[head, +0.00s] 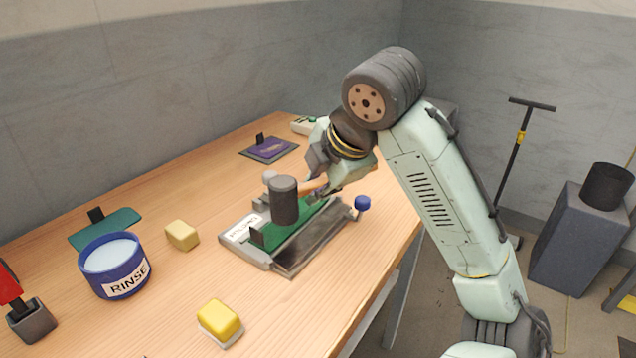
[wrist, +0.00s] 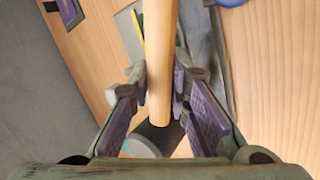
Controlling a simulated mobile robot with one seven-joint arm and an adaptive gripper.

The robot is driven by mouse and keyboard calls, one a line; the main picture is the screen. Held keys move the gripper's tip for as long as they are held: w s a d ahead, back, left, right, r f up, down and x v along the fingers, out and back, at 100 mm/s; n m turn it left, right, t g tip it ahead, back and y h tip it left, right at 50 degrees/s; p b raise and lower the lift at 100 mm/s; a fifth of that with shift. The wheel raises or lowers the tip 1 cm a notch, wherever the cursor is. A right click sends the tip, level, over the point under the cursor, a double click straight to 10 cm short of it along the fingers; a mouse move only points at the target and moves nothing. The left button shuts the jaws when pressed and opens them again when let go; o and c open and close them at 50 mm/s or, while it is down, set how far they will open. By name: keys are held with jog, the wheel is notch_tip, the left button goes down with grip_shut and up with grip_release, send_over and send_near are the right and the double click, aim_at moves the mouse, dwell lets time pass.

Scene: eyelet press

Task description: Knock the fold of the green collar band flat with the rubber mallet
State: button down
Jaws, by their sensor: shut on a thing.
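The rubber mallet has a dark cylindrical head (head: 284,201) and a pale wooden handle (head: 313,187). My gripper (head: 328,188) is shut on the handle, which runs between its purple-padded fingers in the wrist view (wrist: 160,60). The dark head also shows in the wrist view (wrist: 160,138). The green collar band (head: 296,240) lies in a grey metal tray-like fixture (head: 240,230) on the bench, with a small black tab at its near left end. The mallet head is upright in front of the band in the head view and hides part of it; I cannot tell whether they touch.
The wooden bench (head: 165,320) holds a blue RINSE tub (head: 112,268), two yellow blocks (head: 182,235) (head: 219,318), a teal piece (head: 118,224), a purple piece (head: 268,150) and a red-handled tool (head: 10,283). A blue knob (head: 362,203) is right of the fixture.

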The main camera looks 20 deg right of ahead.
aim_at(311, 215)
notch_tip(311, 215, down, 5)
jog(key=b, duration=0.3)
jog(key=shift+r, duration=0.15)
jog(key=shift+r+p, duration=0.3)
jog(key=shift+r, duration=0.2)
notch_tip(311, 215, up, 7)
jog(key=p, duration=0.6)
jog(key=shift+d, duration=0.1)
